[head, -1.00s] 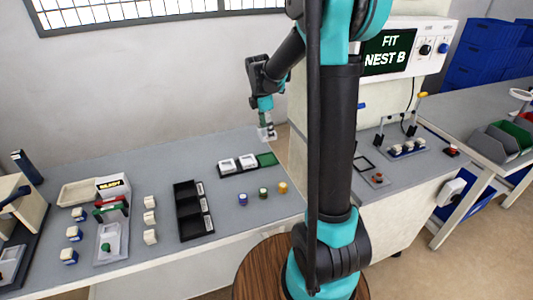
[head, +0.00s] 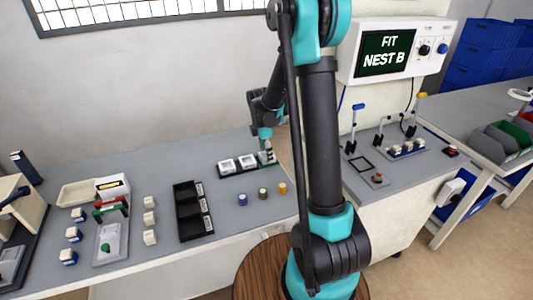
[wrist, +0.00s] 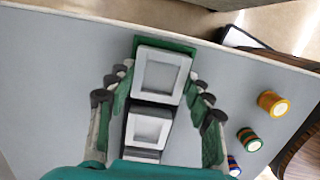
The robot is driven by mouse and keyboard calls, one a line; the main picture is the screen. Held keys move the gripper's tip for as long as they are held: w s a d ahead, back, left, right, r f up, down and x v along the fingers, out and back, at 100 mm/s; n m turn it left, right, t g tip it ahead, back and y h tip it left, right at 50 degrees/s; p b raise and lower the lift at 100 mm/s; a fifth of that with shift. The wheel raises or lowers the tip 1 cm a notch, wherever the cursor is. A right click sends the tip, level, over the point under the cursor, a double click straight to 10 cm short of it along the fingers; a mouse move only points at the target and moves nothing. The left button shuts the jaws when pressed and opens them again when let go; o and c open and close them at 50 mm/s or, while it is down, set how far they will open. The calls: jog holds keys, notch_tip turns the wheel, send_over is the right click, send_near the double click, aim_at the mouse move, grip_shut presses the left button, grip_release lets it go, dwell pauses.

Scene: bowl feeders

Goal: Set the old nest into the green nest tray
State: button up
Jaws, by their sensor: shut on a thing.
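The old nest is a pale square frame with a grey centre (wrist: 161,72) in the wrist view. My gripper (wrist: 162,80) is shut on it, with one finger at each side. The green nest tray (wrist: 167,42) shows as a green edge beyond and beside the nest, so the nest lies over it. I cannot tell whether the nest rests on the tray floor or is slightly above it. In the head view my gripper (head: 266,152) is at the right end of the nest row and hides most of the green tray.
Two white nests (head: 227,165) (head: 247,161) sit in the dark holder left of my gripper. Several small spools stand in front, including a yellow one (head: 282,188). A black three-compartment tray (head: 193,211) is to the left. A screen (head: 385,52) reads "FIT NEST B".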

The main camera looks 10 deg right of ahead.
aim_at(264, 157)
jog(key=shift+f, duration=0.15)
jog(key=o, duration=1.3)
jog(key=shift+c, duration=0.2)
notch_tip(264, 157, up, 12)
jog(key=a, duration=0.1)
jog(key=s+d+f+m+t, duration=0.1)
jog(key=s+f+m, duration=0.1)
jog(key=s+m, duration=0.4)
jog(key=s+d+f+m+t+y, duration=0.1)
jog(key=s+d+f+m, duration=0.1)
jog(key=s+m, duration=0.5)
jog(key=s+d+f+m+t, duration=0.2)
jog(key=s+m, duration=0.5)
jog(key=s, duration=0.5)
jog(key=shift+f, duration=0.7)
